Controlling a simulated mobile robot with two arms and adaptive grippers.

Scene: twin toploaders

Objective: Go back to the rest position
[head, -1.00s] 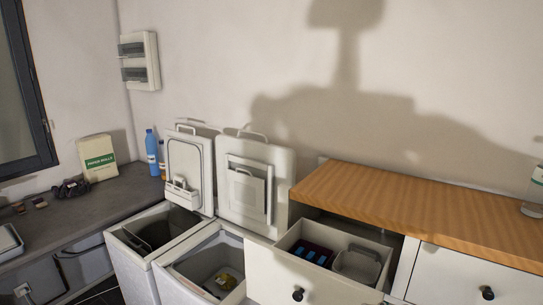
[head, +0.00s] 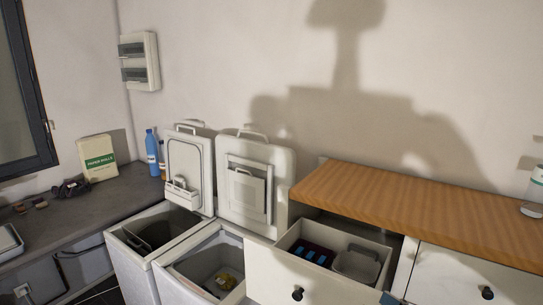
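Neither of my grippers can be made out in the head view. A small dark bit at the bottom edge, by the drawer's right side, is too small to identify. Two white top-loading machines stand side by side with lids up: the left toploader (head: 119,259) and the right toploader (head: 166,285). The left lid (head: 189,160) and right lid (head: 277,172) lean up against the wall. Inside the right tub lies a small yellowish item (head: 223,281). My shadow falls on the wall behind.
An open drawer (head: 265,277) under the wooden worktop (head: 420,205) holds dark blue items (head: 312,252) and a grey container (head: 357,266). A closed drawer (head: 455,280) is at right. The grey counter (head: 110,200) at left carries a paper pack (head: 98,158) and blue bottle (head: 151,146).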

